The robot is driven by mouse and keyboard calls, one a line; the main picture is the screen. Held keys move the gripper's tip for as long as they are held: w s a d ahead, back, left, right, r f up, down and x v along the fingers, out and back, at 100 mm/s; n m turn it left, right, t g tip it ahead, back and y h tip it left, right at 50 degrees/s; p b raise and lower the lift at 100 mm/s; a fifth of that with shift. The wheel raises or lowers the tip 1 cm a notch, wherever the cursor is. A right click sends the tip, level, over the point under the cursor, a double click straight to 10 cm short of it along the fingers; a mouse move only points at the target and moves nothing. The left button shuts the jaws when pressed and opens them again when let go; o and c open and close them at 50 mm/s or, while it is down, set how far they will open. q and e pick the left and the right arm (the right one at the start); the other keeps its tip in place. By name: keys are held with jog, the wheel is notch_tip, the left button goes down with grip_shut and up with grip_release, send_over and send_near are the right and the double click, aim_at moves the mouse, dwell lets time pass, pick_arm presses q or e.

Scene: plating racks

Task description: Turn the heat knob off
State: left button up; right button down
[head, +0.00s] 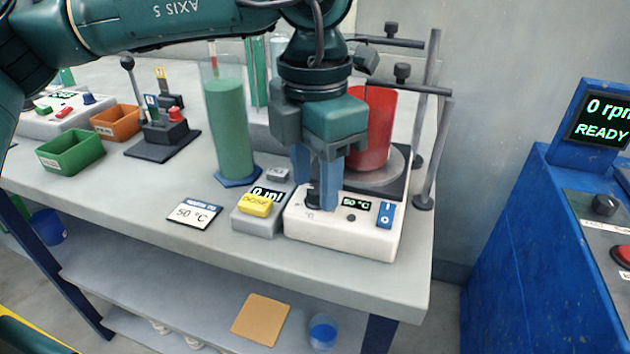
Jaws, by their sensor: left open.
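The white hotplate (345,242) stands at the right end of the bench, with a display reading 50 °C and a blue rocker switch (386,215) on its sloped front. The dark heat knob (312,197) sits at the left of this front, partly hidden by the fingers. My left gripper (322,200) points down over the knob with its blue fingers apart, one on each side of it. I cannot tell whether the fingers touch the knob. A red beaker (373,128) stands on the hotplate behind the gripper. My right gripper is not in view.
A yellow-topped dispenser (255,205) and a 50 °C card (194,213) lie left of the hotplate. A tall green cylinder (231,130) stands behind them. Clamp stand rods (432,150) rise at the right. A blue machine (560,220) stands further right.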

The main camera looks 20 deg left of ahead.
pick_arm(q)
jog(key=shift+f, duration=0.35)
jog(key=shift+c, duration=0.3)
